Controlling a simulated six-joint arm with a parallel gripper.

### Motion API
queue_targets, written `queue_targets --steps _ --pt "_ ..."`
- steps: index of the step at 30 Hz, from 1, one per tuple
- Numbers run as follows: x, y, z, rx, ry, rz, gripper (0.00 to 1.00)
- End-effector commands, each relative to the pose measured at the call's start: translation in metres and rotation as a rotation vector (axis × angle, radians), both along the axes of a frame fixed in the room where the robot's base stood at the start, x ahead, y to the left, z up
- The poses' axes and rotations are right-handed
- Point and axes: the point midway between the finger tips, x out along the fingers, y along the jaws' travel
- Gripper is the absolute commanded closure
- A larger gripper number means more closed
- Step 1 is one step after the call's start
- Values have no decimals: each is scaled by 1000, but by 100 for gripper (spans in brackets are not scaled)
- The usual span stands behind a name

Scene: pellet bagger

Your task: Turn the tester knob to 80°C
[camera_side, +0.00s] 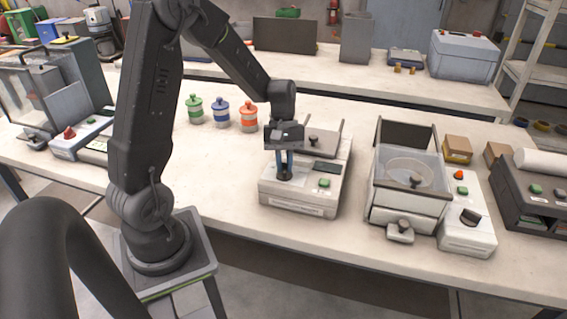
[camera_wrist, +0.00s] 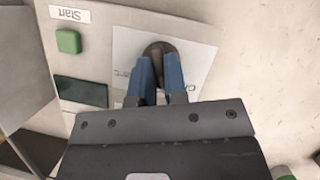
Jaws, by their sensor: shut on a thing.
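The tester (camera_side: 296,204) is a pale box on the bench with a dark display (camera_side: 328,168) and a green start button (camera_side: 323,183). Its dark round knob (camera_side: 285,175) is at the left of the top panel. My gripper (camera_side: 284,164) points down over it, with its blue fingers on the knob. In the wrist view, my fingers (camera_wrist: 160,75) are shut on the knob (camera_wrist: 158,49), which stands on a white label plate (camera_wrist: 195,58). The green button (camera_wrist: 68,41) is marked "Start". The knob's pointer and most of the temperature marks are hidden by my fingers.
Green, blue and orange-banded jars (camera_side: 220,112) stand behind and left of the tester. A machine with a clear-walled chamber (camera_side: 408,180) stands close on the right. A device with a red knob (camera_side: 69,132) is at the left. The bench front left of the tester is clear.

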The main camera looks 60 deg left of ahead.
Motion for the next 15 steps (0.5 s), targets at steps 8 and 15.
queue_targets --steps 8,15 --pt "2 -1 0 1 -1 -207 100" --pt "2 -1 0 1 -2 -313 100"
